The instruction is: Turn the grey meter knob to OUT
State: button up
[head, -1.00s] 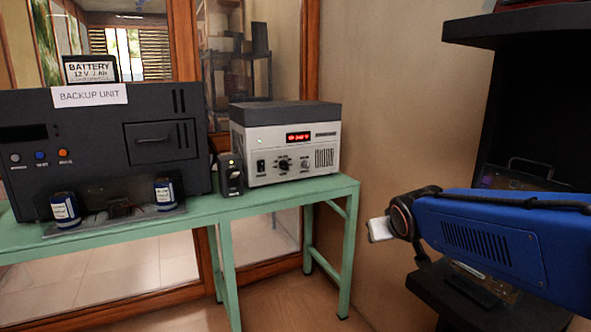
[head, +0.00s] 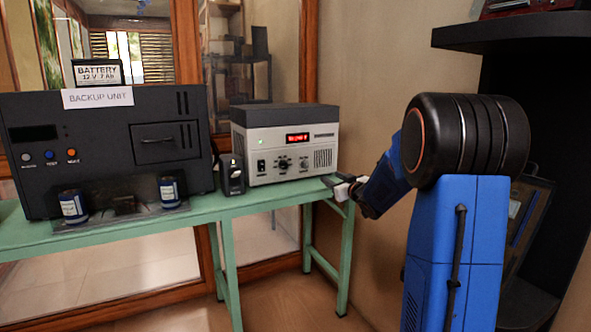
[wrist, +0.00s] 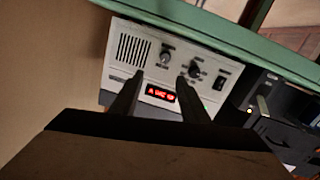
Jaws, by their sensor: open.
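The white instrument box with a dark grey top (head: 286,115) stands on the green bench. It has a red lit display (head: 297,138), a black knob (head: 284,164) in the middle and a smaller grey knob (head: 305,165) to its right. My gripper (head: 335,187) is open and empty, to the right of the box near the bench's right end. In the wrist view, where the box appears roughly upside down, the grey knob (wrist: 166,56) lies beyond my two dark fingers (wrist: 156,88), apart from them. The knob's pointer and labels are too small to read.
The green bench (head: 205,207) also carries a small black device (head: 232,174) left of the box and a large black backup unit (head: 100,110). A black shelf stand (head: 510,32) is at the right. Bare wall lies between box and stand.

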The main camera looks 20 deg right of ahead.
jog(key=w+y, duration=0.1)
send_near(306, 166)
jog(key=shift+n, duration=0.3)
jog(key=w, duration=0.8)
jog(key=shift+w+f, duration=0.1)
grip_shut()
